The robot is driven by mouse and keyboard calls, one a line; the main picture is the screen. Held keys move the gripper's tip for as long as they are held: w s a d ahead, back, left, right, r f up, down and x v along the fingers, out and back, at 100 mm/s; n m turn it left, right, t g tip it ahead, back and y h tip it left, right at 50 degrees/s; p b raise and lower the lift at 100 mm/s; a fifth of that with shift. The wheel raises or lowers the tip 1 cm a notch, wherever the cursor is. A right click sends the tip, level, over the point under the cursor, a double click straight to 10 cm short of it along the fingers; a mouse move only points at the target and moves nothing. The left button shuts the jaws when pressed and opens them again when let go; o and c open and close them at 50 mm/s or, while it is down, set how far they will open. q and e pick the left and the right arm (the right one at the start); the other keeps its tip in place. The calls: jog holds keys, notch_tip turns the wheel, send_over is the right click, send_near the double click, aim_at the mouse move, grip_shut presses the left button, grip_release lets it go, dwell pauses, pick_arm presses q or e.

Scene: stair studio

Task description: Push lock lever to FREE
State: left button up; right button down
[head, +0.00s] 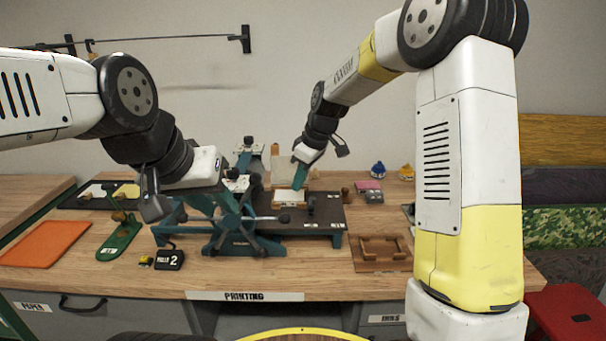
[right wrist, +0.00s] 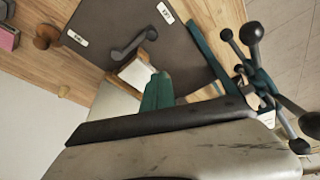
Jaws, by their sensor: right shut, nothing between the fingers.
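The lock lever (right wrist: 133,43) is a short dark handle on the dark press bed (right wrist: 95,20). In the right wrist view it lies slanted between two small white labels, whose words I cannot read. In the head view the lever (head: 311,204) stands near the bed's middle. My right gripper (right wrist: 157,92) shows shut, empty teal fingers; they are beside a pale block (right wrist: 137,73), apart from the lever. In the head view my right gripper (head: 299,178) points down above the bed, left of the lever. My left gripper (head: 236,182) is by the press frame; its fingers are unclear.
The teal spoked wheel (head: 238,218) stands at the press's front left. A wooden tray (head: 382,252) lies to the right.

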jog(key=x, duration=0.5)
jog(key=shift+a+f, duration=0.15)
jog(key=shift+f, duration=0.25)
jog(key=d, duration=0.1)
jog(key=s+d, duration=0.1)
jog(key=shift+s+d+r, duration=0.1)
jog(key=shift+d+r, duration=0.05)
jog(key=shift+d, duration=0.2)
jog(key=shift+s+d, duration=0.3)
jog(key=shift+d, duration=0.2)
jog(key=shift+d, duration=0.15)
